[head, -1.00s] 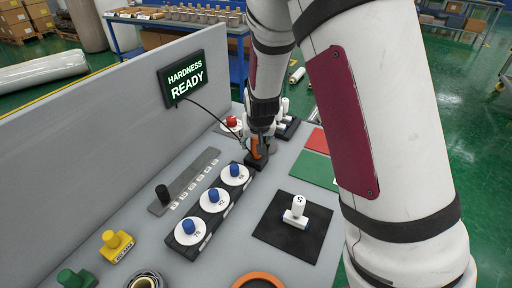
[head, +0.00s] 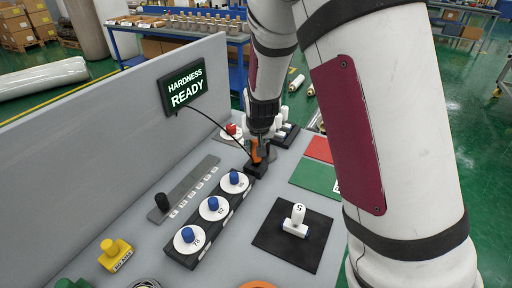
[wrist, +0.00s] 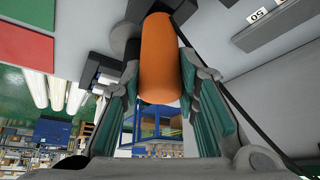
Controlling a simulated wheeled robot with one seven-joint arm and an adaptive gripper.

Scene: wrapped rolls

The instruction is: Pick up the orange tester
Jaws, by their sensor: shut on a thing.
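The orange tester (wrist: 160,62) stands between the two fingers of my gripper (wrist: 160,85) in the wrist view, with the green finger pads on both its sides. In the head view the orange tester (head: 256,152) shows as a small orange patch under my gripper (head: 262,142), just above a black block (head: 256,170). My gripper is shut on the tester. A black cable runs from the display (head: 181,86) toward the tester. My arm hides part of the tester, and I cannot tell whether it touches the block.
A black rack (head: 210,220) with several blue-knobbed white discs lies left of the gripper. A red-knobbed piece (head: 231,129) stands behind. A white piece marked 5 (head: 296,221) sits on a black mat (head: 270,238). Green (head: 315,177) and red (head: 319,148) mats lie right.

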